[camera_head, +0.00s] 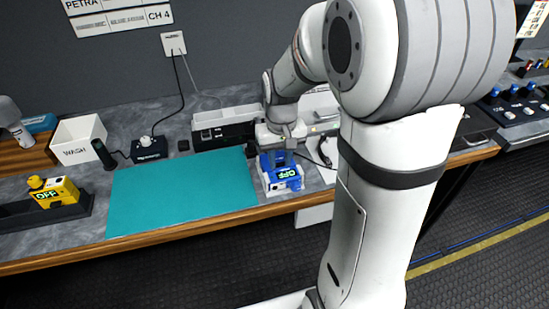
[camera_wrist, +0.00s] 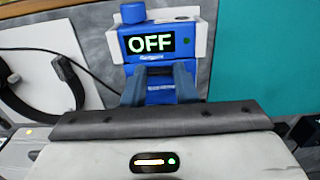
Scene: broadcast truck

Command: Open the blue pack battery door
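The blue pack (camera_head: 283,179) sits at the right end of the teal mat, in a pale holder. In the wrist view the blue pack (camera_wrist: 188,31) shows a lit OFF display and a round blue knob on top left. My gripper (camera_wrist: 160,72) reaches the face below the display. Its two fingers are apart, with a blue part of the pack between them. I cannot tell whether they touch it. The battery door cannot be made out clearly; the fingers and gripper body hide much of the lower face.
The teal mat (camera_head: 183,190) is clear. A yellow pack (camera_head: 62,188) stands in a dark tray at left, near a white WASH bin (camera_head: 79,139). A grey-white box (camera_head: 225,124) stands behind.

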